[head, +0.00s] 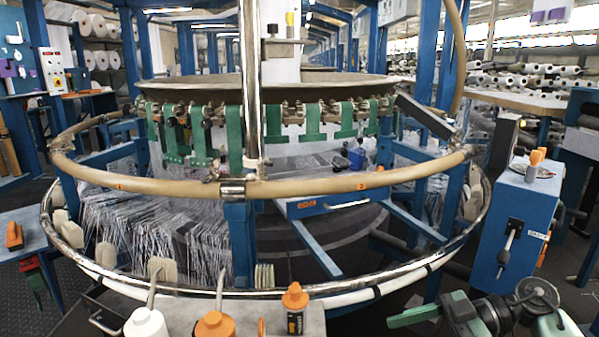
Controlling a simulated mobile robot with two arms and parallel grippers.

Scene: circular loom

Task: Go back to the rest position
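My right arm comes in at the bottom right corner. Its gripper (413,316) appears as a green, finger-like end pointing left, low in front of the loom's lower ring. It is seen edge-on, so I cannot tell whether it is open or shut, and I see nothing held in it. My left arm and gripper are not in view. The circular loom (270,187) fills the middle, with a tan upper ring and green parts hanging below its round top.
A shelf at the bottom centre carries a white bottle (146,322), an orange-topped bottle (214,324) and an orange-capped container (295,308). A blue control box (515,225) stands at right, near my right arm. The chrome lower ring (400,272) curves close behind the gripper.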

